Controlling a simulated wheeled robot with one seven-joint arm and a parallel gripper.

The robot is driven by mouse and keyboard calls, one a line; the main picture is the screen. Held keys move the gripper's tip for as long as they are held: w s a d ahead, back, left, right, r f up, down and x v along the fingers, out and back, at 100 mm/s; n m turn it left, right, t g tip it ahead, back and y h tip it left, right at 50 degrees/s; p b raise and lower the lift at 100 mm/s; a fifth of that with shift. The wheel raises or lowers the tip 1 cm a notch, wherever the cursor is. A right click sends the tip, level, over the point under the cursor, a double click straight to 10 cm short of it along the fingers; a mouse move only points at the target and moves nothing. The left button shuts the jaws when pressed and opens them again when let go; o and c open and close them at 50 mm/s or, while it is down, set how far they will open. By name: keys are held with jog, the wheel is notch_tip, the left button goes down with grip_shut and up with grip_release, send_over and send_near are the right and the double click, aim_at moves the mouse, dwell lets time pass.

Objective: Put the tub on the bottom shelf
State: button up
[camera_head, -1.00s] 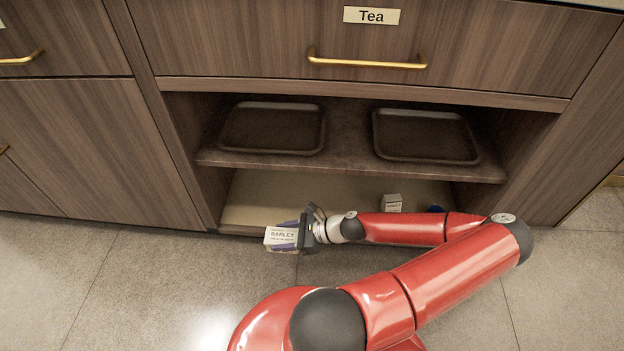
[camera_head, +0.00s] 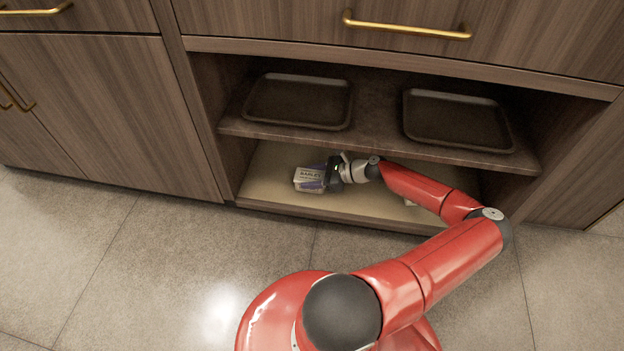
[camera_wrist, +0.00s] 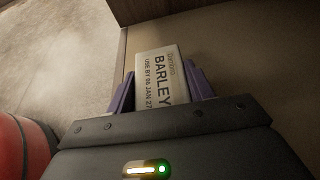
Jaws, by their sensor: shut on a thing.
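The tub (camera_head: 309,179) is a small pale box with a label reading BARLEY. My gripper (camera_head: 322,176) is shut on it, with its purple fingers on either side. In the head view the tub is inside the open cabinet, over the left part of the bottom shelf (camera_head: 275,190) and below the upper shelf. I cannot tell whether it touches the shelf. In the wrist view the tub (camera_wrist: 160,75) sits between the two fingers (camera_wrist: 160,88), its label facing the camera, with the shelf's pale surface (camera_wrist: 240,60) around it.
The upper shelf (camera_head: 375,140) holds two dark trays, one left (camera_head: 299,100) and one right (camera_head: 457,120). It hangs close above my gripper. The cabinet's left wall (camera_head: 205,110) is near the tub. My forearm covers much of the bottom shelf's right side.

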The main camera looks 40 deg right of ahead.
aim_at(319, 177)
jog(key=shift+f, duration=0.2)
jog(key=o, duration=1.3)
jog(key=shift+c, duration=0.2)
jog(key=shift+p+v, duration=0.6)
jog(key=shift+v, duration=3.2)
